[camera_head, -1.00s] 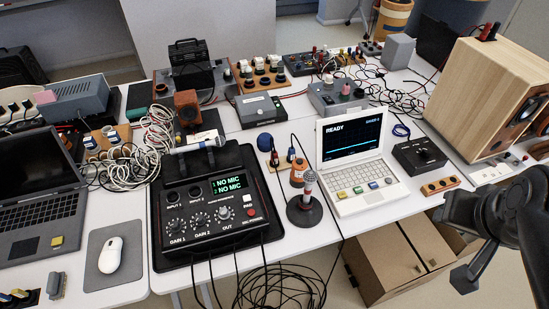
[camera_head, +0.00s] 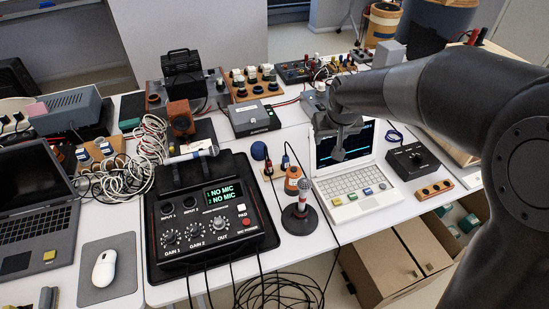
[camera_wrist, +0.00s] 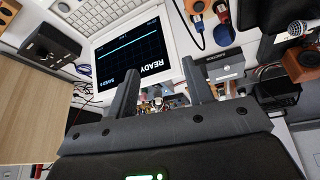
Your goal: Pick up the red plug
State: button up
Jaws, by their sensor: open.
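A red plug (camera_head: 268,171) stands beside a blue plug (camera_head: 285,162) on a small wooden holder (camera_head: 277,174), left of the white laptop. In the wrist view, what looks like the red plug (camera_wrist: 222,14) is near the top right, beside the blue one (camera_wrist: 197,22). My gripper (camera_head: 334,142) hangs in front of the laptop screen, to the right of the plugs and apart from them. It is open and empty; both fingers show in the wrist view (camera_wrist: 160,75). More red plugs (camera_head: 480,35) show at the back right, partly cut off by my arm.
The white laptop (camera_head: 352,184) is below my gripper. An audio mixer (camera_head: 205,215) is left. A black box (camera_head: 415,160) is right.

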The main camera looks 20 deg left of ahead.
aim_at(269, 162)
jog(key=a+f+n, duration=0.1)
jog(key=a+f, duration=0.4)
jog(key=a, duration=0.1)
jog(key=w+a+f, duration=0.1)
jog(key=a+f, duration=0.5)
jog(key=a+f+n+g+y, duration=0.1)
jog(key=a+f, duration=0.5)
jog(key=shift+w+f+n, duration=0.15)
jog(key=shift+w+n, duration=0.05)
jog(key=shift+n, duration=0.1)
jog(key=shift+x, duration=3.15)
jog(key=shift+s, duration=0.1)
grip_shut()
